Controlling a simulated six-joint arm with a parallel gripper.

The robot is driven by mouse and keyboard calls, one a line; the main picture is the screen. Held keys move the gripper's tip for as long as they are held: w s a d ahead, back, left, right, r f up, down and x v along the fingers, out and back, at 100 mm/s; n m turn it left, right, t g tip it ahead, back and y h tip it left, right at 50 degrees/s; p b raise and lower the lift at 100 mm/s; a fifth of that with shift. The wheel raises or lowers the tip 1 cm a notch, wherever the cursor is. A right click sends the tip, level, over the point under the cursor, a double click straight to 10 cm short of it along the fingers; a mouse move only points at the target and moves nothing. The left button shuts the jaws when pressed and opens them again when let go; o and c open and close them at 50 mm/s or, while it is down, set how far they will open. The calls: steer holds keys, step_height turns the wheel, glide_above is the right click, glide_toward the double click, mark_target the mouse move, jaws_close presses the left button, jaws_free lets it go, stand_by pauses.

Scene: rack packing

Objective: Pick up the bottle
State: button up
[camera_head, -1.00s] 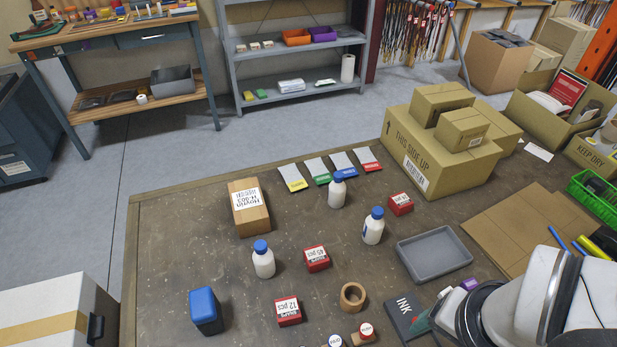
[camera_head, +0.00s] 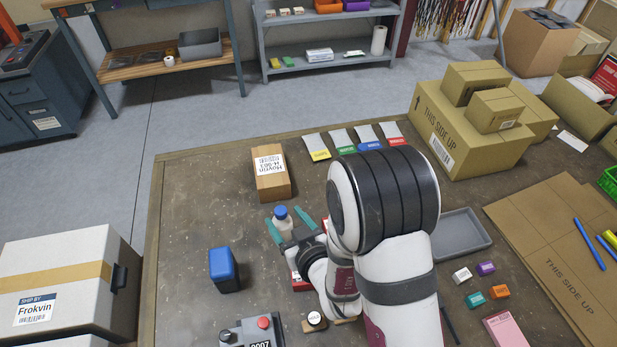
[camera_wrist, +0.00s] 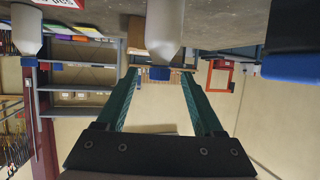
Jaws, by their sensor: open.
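A white bottle with a blue cap (camera_head: 283,224) stands upright on the brown table, left of my arm in the head view. My gripper (camera_head: 285,217) reaches to it with its teal fingers apart, one on each side of the bottle. The wrist view looks upside down; there the same bottle (camera_wrist: 165,28) hangs from the top, its cap between the fingertips of my gripper (camera_wrist: 159,74). I cannot tell whether the fingers touch it. A second white bottle (camera_wrist: 27,30) shows at the left of the wrist view. My arm hides part of the table in the head view.
A brown box (camera_head: 271,186) stands behind the bottle and a blue container (camera_head: 224,270) to its front left. A red box lies partly under my gripper. A grey tray (camera_head: 481,232) is right of my arm. Cartons (camera_head: 470,135) stand at the back right. The table's left side is fairly clear.

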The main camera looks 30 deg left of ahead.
steer(key=x, duration=0.6)
steer(key=shift+a, duration=0.2)
jaws_close()
